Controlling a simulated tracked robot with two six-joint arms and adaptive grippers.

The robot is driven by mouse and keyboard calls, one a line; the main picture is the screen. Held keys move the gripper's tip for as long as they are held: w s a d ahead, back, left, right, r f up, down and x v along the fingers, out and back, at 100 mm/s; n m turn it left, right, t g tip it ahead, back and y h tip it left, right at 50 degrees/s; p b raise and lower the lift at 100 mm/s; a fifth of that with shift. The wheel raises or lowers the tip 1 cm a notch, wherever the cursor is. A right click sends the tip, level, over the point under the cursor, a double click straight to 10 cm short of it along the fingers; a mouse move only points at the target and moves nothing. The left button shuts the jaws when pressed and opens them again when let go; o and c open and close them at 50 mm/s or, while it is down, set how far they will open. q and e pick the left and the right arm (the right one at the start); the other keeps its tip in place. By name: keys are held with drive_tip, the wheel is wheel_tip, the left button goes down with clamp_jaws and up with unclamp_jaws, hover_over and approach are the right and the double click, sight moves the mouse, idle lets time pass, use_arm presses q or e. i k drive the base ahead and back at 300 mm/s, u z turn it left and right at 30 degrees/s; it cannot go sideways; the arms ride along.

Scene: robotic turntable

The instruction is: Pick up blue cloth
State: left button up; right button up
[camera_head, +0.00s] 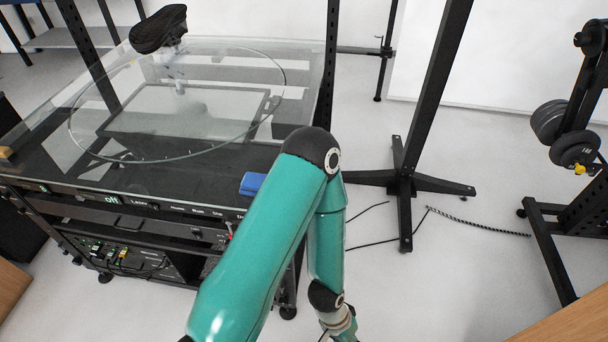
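The blue cloth (252,184) is a small folded blue block. It lies on the front right part of the turntable cabinet's top (205,187), near its front edge. My teal arm rises from the bottom of the view and bends at an elbow just right of the cloth. Its forearm then hangs down toward the bottom edge, in front of the floor right of the cabinet. The arm passes close to the cloth in the picture and may cover a little of it. Neither gripper shows.
A round glass turntable (75,130) covers much of the cabinet top, with a black shoe-like object (158,28) at its back. A black post stand (404,185) and a rack with weights (575,150) stand to the right. Cables (480,226) lie on the open floor between.

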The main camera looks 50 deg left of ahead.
sight(251, 184)
drive_tip(key=u, duration=0.05)
drive_tip(key=k, duration=1.15)
drive_tip(key=u, duration=1.65)
drive_tip(key=i, duration=1)
drive_tip(key=u, duration=0.05)
